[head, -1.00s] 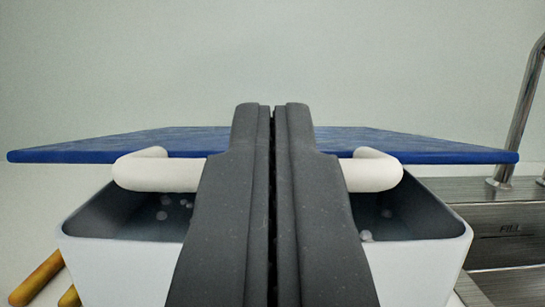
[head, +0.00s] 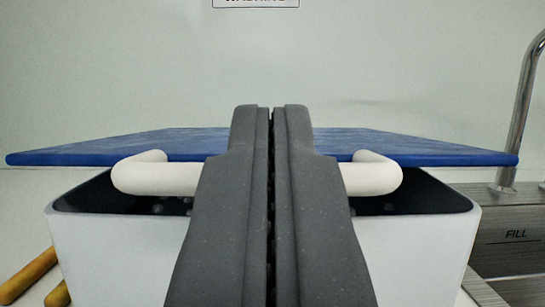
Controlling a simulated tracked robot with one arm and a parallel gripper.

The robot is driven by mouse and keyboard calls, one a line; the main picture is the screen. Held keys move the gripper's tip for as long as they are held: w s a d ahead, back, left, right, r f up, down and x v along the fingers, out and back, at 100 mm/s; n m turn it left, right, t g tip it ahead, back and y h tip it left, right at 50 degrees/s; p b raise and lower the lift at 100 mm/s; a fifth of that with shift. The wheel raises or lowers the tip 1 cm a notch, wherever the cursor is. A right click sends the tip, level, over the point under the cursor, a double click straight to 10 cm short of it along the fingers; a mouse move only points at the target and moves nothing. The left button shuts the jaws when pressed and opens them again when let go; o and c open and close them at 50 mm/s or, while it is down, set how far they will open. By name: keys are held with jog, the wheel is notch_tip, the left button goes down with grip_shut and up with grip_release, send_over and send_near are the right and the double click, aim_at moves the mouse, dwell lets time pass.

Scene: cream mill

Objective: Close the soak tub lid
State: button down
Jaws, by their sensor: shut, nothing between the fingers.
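The soak tub (head: 110,255) is a pale box with a dark inside, below the middle of the head view. Its blue lid (head: 400,145) is partly open above it, with a dark gap between the lid and the tub's front rim. A white bar handle (head: 370,178) runs along the lid's front edge. My gripper (head: 271,108) is shut and empty, and its fingers stand in front of the handle's middle and hide it. I cannot tell whether the fingers touch the handle. Small pale round things show dimly inside the tub.
A metal sink unit (head: 490,235) marked FILL, with a curved steel pipe (head: 524,110), stands at the right. Yellow-orange rods (head: 30,275) lie at the lower left. A pale wall with a partly cut-off sign (head: 256,3) is behind.

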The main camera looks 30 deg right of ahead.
notch_tip(320, 180, up, 4)
jog(key=p, duration=0.1)
jog(key=b+v, duration=0.2)
jog(key=v, duration=0.8)
jog(key=w+r+g+y+p, duration=0.4)
jog(key=r+g+p, duration=0.7)
jog(key=p, duration=1)
jog(key=shift+t+y, duration=0.4)
jog(key=shift+y, duration=0.1)
jog(key=x, duration=0.6)
jog(key=d+x, duration=0.1)
jog(key=x, duration=0.2)
jog(key=shift+d+f+p, duration=0.1)
jog(key=shift+f+p, duration=0.05)
jog(key=shift+p, duration=0.2)
jog(key=f, duration=0.2)
jog(key=s+f, duration=0.1)
jog(key=shift+s+a+f, duration=0.1)
jog(key=shift+a+f, duration=0.2)
jog(key=shift+a, duration=0.05)
